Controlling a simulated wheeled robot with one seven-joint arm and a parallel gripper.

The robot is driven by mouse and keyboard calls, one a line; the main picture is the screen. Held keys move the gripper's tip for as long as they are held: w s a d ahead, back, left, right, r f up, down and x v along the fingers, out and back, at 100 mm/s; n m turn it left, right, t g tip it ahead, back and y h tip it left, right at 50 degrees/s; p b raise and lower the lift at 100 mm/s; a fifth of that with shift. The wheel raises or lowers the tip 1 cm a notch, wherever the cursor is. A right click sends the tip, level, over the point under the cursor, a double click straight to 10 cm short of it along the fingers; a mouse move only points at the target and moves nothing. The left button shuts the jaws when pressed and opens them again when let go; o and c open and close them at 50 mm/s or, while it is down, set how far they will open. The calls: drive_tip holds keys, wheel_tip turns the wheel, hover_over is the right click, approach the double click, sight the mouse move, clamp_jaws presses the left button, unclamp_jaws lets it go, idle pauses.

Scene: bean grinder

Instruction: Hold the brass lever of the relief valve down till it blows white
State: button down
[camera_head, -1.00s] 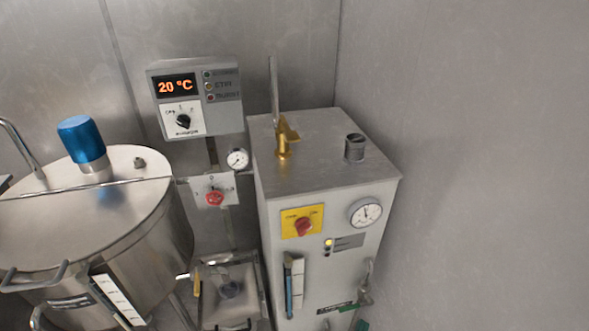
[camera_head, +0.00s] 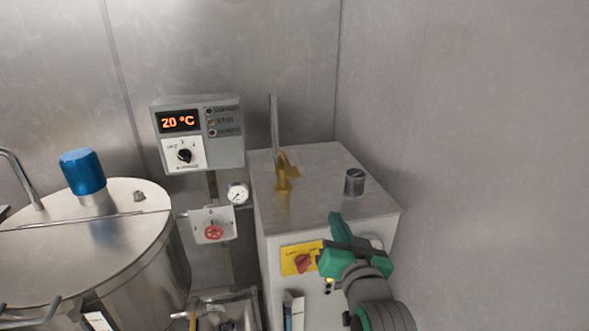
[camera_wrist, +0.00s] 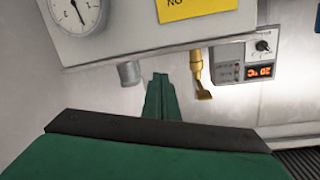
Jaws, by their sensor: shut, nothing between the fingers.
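The brass relief valve (camera_head: 284,178) stands on top of the grey cabinet (camera_head: 310,165), with a thin vertical pipe rising behind it. Its brass lever sticks out toward the right, and no white blow shows. In the wrist view, which looks upside down, the brass valve (camera_wrist: 197,75) hangs right of the fingers with its flat lever end below. My green gripper (camera_head: 337,222) is shut and empty, in front of and right of the valve, near the cabinet's front top edge. Its shut fingers (camera_wrist: 161,92) point past the short pipe and are apart from the lever.
A short grey pipe stub (camera_head: 355,182) stands on the cabinet top, right of the valve. A controller box (camera_head: 198,133) reading 20 °C hangs left of it. A steel kettle with a blue motor (camera_head: 83,171) stands at left. A wall closes the right side.

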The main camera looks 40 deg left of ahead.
drive_tip(key=s+a+r+n+g, duration=0.1)
drive_tip(key=s+a+r+n, duration=0.1)
drive_tip(key=r, duration=0.6)
drive_tip(key=s+a+r+n+g, duration=0.1)
drive_tip(key=s+a+r+n, duration=0.1)
drive_tip(key=r, duration=0.6)
drive_tip(key=shift+s+r+n+g, duration=0.35)
drive_tip(key=shift+s+n, duration=0.35)
drive_tip(key=shift+s, duration=0.5)
approach(287, 163)
wheel_tip(287, 163, up, 3)
drive_tip(key=w+a, duration=0.2)
drive_tip(key=shift+f, duration=1.7)
